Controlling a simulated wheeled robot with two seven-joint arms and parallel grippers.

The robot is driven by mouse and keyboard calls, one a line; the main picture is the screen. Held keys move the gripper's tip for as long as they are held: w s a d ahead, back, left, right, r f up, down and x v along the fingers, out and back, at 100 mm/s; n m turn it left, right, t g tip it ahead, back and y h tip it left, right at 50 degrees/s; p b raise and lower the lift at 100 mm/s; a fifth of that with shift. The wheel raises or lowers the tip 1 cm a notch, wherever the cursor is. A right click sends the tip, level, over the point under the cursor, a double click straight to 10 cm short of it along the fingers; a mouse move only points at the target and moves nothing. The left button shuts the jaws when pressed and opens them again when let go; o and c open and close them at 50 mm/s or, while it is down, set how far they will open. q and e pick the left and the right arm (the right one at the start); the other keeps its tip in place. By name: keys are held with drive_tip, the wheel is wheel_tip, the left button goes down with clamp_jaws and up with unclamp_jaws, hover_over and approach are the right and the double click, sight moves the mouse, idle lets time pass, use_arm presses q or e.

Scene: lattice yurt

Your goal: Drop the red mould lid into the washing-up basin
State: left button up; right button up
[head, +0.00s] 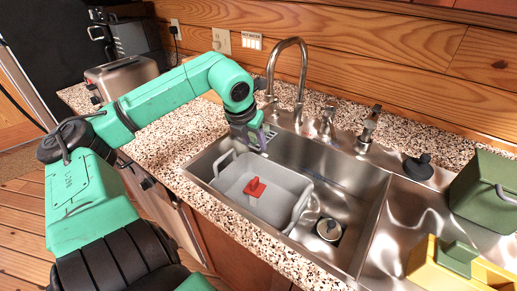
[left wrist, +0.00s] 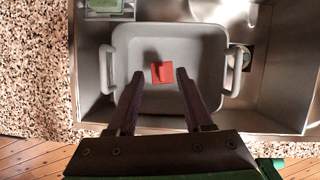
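The red mould lid (head: 254,188), a small flat square with an upright handle, is inside the grey washing-up basin (head: 288,178). It appears to lie on the basin floor. The basin has a loop handle at each end and sits in the left part of the steel sink. My left gripper (head: 262,140) is above the basin's back edge in the head view, apart from the lid. In the left wrist view its two fingers (left wrist: 160,76) are spread and empty, with the lid (left wrist: 162,73) showing between and below their tips. My right gripper is not in view.
A curved tap (head: 302,75) rises behind the sink. A drain strainer (head: 329,229) lies right of the basin. A green box (head: 487,195) and a yellow-and-green block (head: 450,266) stand at the right. A toaster (head: 122,80) is at the back left.

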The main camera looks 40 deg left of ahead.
use_arm(q)
drive_tip(key=b+v, duration=0.2)
drive_tip(key=v, duration=1.2)
drive_tip(key=shift+r, duration=0.3)
